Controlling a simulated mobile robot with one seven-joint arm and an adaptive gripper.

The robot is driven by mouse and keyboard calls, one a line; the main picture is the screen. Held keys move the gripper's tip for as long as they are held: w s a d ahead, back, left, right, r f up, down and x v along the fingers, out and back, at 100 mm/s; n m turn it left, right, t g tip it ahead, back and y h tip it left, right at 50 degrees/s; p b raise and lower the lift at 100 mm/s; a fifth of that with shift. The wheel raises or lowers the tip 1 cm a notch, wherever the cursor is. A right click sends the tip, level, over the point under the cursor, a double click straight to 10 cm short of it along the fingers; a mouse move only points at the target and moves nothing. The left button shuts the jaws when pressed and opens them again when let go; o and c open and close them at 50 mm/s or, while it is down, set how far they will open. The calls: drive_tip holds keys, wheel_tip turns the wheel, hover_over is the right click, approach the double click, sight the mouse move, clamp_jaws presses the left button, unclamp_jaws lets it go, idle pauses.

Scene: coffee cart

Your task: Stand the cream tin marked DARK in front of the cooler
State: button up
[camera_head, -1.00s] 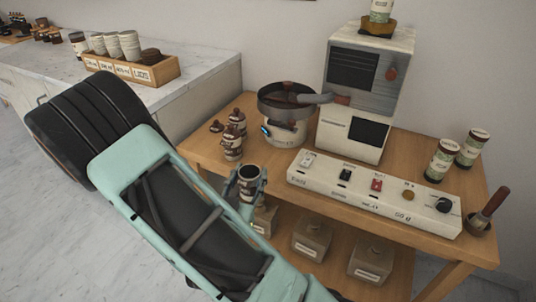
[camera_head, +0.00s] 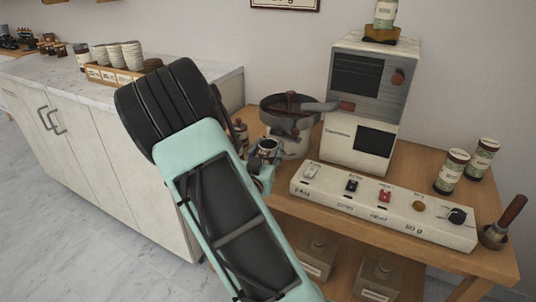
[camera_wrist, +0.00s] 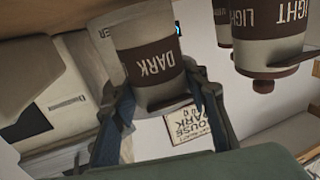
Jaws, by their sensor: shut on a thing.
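The cream tin marked DARK (camera_wrist: 150,62) has a brown band and sits between the fingers of my gripper (camera_wrist: 155,108) in the wrist view. In the head view my gripper (camera_head: 262,168) holds the tin (camera_head: 268,148) near the cart's left front, below the round pan in the picture. The round dark pan with a stirrer (camera_head: 290,112), on a cream base, appears to be the cooler. My arm covers part of the cart top left of it. Whether the tin touches the cart top cannot be told.
Tins marked LIGHT (camera_wrist: 268,42) hang close at the right in the wrist view; a brown-capped tin (camera_head: 240,132) shows left of the pan. A switch panel (camera_head: 380,205) and the roaster (camera_head: 365,100) stand to the right. A card (camera_wrist: 190,122) shows beyond the fingers.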

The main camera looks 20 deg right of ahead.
drive_tip(key=shift+a+f, duration=0.1)
drive_tip(key=shift+f, duration=0.6)
drive_tip(key=shift+s+f, duration=0.1)
drive_tip(key=shift+f+b, duration=0.15)
drive_tip(key=shift+b, duration=0.2)
drive_tip(key=o, duration=1.4)
drive_tip(key=shift+a+r+p, duration=0.15)
drive_tip(key=shift+r+p, duration=0.15)
drive_tip(key=shift+p, duration=0.1)
drive_tip(key=p+v, duration=0.1)
drive_tip(key=v, duration=1.1)
